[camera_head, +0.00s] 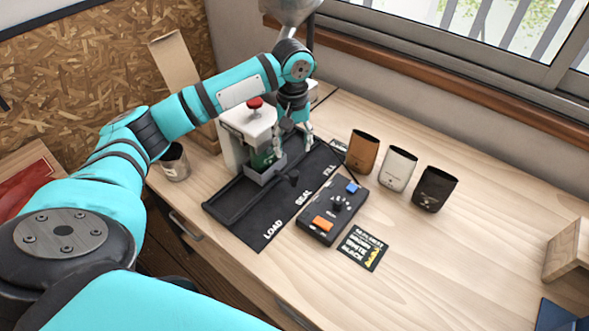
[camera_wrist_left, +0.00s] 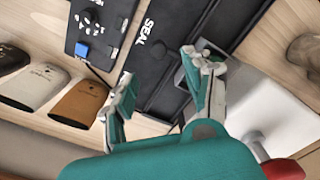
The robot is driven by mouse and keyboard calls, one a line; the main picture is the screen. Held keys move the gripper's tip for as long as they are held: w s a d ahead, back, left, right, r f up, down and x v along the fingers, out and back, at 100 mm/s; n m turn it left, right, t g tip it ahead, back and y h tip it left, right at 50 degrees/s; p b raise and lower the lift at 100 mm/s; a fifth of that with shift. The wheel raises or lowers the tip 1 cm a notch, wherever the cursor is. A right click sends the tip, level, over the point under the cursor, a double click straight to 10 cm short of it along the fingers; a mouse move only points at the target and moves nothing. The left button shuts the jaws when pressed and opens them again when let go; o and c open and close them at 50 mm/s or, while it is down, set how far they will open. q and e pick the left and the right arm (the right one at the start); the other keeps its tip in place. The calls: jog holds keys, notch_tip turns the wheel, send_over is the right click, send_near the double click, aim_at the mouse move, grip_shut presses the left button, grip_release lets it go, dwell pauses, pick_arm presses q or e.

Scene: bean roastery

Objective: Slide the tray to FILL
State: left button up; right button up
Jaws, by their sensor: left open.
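The grey tray (camera_head: 266,174) sits on the black track (camera_head: 232,204), beside the SEAL label (camera_head: 303,197) and at the foot of the white sealing machine (camera_head: 249,128). A dark knob (camera_head: 294,180) shows at its near right side. The FILL label (camera_head: 329,169) is at the track's far right end and LOAD (camera_head: 272,230) at its near end. My left gripper (camera_head: 293,145) is open, pointing down behind the tray on the FILL side. In the left wrist view the open fingers (camera_wrist_left: 163,92) stand over the track, one close to the tray; I cannot tell whether they touch.
A black control box (camera_head: 333,209) with orange and blue buttons stands right of the track. Brown (camera_head: 362,151), white (camera_head: 398,169) and black (camera_head: 434,189) pouches stand behind it. A printed card (camera_head: 363,248) lies in front. The table's right side is mostly clear.

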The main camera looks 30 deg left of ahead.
aim_at(293, 173)
pick_arm(q)
notch_tip(293, 173, down, 10)
jog(key=shift+d+f+p, duration=0.15)
jog(key=shift+f+p, duration=0.1)
jog(key=shift+p, duration=0.4)
grip_shut()
